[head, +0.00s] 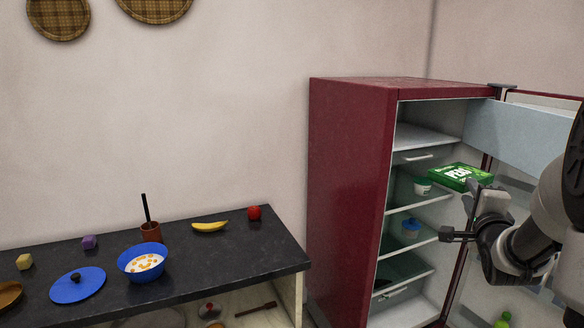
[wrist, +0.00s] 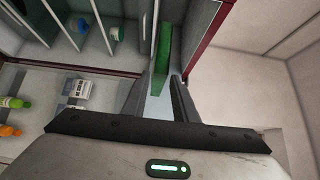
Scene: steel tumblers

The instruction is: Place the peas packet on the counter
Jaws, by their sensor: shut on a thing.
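The peas packet (head: 461,177) is a flat green box with white lettering, held level in front of the open fridge at the right of the head view. My gripper (head: 473,200) is shut on its near edge. In the wrist view the green packet (wrist: 162,58) shows edge-on between the fingers of my gripper (wrist: 163,85). The counter (head: 215,257) has a dark top and stands at the lower left of the head view, left of the fridge and apart from the packet.
The red fridge (head: 352,190) stands open, its door (head: 522,131) swung to the right. A blue bowl (head: 143,262), blue lid (head: 77,285), brown pot (head: 150,231), banana (head: 210,227) and red apple (head: 254,212) are on the counter. Its right front part is bare.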

